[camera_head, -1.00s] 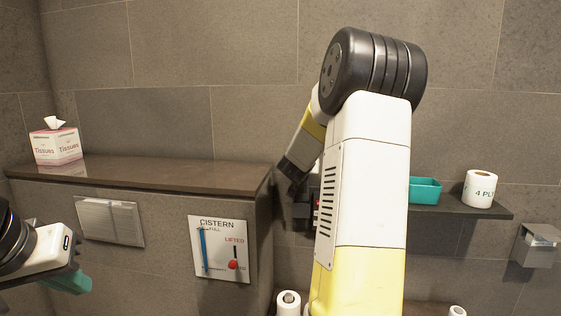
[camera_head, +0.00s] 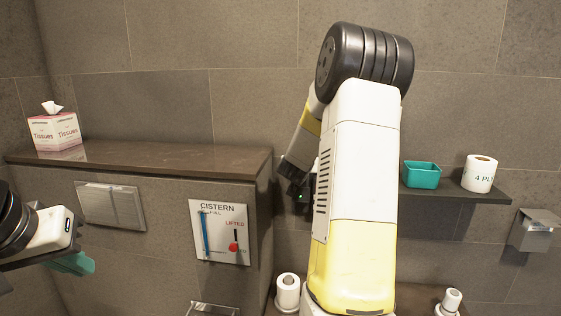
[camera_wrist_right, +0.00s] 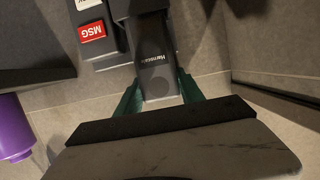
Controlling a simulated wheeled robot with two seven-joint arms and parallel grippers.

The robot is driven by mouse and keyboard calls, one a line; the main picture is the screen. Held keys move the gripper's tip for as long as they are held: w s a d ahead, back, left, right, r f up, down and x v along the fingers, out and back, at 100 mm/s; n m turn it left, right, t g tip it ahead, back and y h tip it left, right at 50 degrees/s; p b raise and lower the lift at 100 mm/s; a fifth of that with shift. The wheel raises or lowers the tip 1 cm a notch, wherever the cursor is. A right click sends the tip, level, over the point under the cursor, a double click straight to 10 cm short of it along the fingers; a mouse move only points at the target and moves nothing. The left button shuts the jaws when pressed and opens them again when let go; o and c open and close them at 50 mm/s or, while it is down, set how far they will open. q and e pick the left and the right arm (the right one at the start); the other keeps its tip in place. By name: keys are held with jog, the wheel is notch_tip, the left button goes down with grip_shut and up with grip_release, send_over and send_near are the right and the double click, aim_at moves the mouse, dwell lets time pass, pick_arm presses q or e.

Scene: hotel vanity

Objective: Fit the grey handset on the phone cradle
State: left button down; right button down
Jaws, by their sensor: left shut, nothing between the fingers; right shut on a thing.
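The grey handset (camera_wrist_right: 155,72) shows in the right wrist view between the green fingers of my right gripper (camera_wrist_right: 160,92), which is shut on it. Next to it is the dark phone (camera_wrist_right: 103,57) with a red MSG label. The handset's far end runs up against dark parts at the top, and I cannot tell whether it is seated in the cradle or only close to it. In the head view my right arm hides the handset and most of the phone. My left gripper (camera_head: 78,263) is shut and empty at the far left, away from the phone.
A teal box (camera_head: 421,175) and a paper roll (camera_head: 479,174) stand on the wall shelf (camera_head: 450,195) right of my arm. A tissue box (camera_head: 55,131) sits on the left ledge (camera_head: 150,165). More rolls (camera_head: 287,292) stand low. A purple cylinder (camera_wrist_right: 14,128) shows in the wrist view.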

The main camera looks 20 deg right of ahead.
jog(key=c, duration=0.7)
grip_release()
jog(key=shift+o, duration=0.2)
jog(key=v, duration=0.7)
jog(key=shift+s+a+r, duration=0.15)
jog(key=shift+s+a, duration=0.05)
jog(key=shift+s, duration=0.1)
